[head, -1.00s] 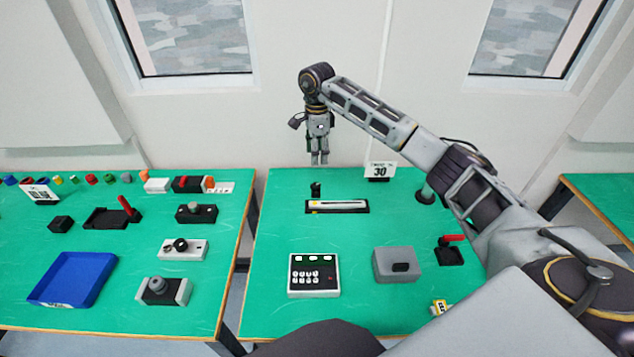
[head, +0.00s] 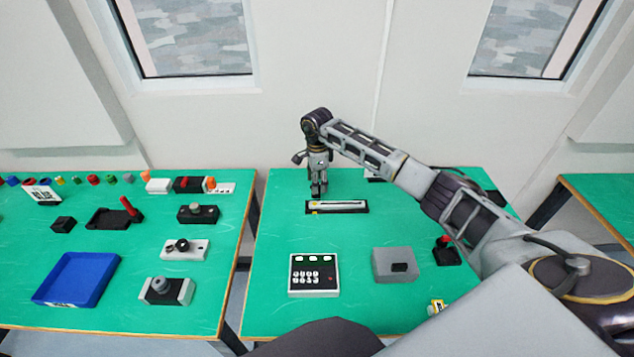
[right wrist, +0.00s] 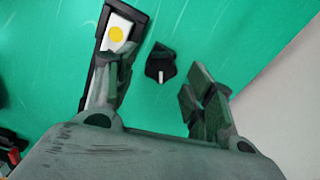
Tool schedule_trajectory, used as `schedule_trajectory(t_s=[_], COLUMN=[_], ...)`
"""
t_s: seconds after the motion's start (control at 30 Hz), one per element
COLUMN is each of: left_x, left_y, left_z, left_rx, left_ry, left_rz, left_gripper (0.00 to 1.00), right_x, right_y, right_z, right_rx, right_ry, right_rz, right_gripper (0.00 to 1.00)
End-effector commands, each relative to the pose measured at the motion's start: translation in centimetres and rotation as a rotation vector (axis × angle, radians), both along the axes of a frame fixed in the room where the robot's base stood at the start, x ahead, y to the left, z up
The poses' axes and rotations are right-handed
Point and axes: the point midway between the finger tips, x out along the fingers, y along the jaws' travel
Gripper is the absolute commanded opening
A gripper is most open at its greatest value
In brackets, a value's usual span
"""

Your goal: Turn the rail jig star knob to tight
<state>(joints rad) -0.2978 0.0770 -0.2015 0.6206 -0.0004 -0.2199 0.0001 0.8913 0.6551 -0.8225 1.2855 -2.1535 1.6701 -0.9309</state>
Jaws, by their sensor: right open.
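The rail jig (head: 337,207) is a black frame with a pale bar and a yellow dot, lying on the right-hand green table. In the right wrist view the jig (right wrist: 86,81) runs along the left finger. The black star knob (right wrist: 160,60) with a white mark stands beside the jig's yellow-dot end and shows between my fingers. My right gripper (head: 318,192) points down over the knob and is open, one finger to each side; it also shows in the right wrist view (right wrist: 160,75). In the head view the gripper hides the knob. Contact cannot be told. My left gripper is out of view.
On the same table are a keypad box (head: 314,275), a grey box (head: 395,265) and a red-handled black device (head: 446,252). The left table holds a blue tray (head: 75,279) and several small devices. Green surface around the jig is mostly clear.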

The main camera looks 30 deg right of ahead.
Motion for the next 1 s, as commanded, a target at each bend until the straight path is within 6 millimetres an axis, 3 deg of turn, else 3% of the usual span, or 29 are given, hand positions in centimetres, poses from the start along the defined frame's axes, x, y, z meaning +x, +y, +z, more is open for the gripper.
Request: schedule_trajectory(t_s=[0.47, 0.83, 1.0], left_x=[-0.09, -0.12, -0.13], left_y=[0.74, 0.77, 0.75], left_z=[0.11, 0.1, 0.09], left_rx=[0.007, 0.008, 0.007], left_ry=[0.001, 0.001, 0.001], left_rz=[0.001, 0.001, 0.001], left_gripper=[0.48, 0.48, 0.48], right_x=[0.02, 0.01, 0.02], right_y=[0.04, 0.02, 0.01], right_z=[-0.96, -0.93, -0.92], right_rx=[0.0, 0.0, 0.0], right_ry=[-0.001, -0.001, -0.002], right_rz=[0.001, 0.001, -0.003], right_gripper=[0.53, 0.08, 0.08])
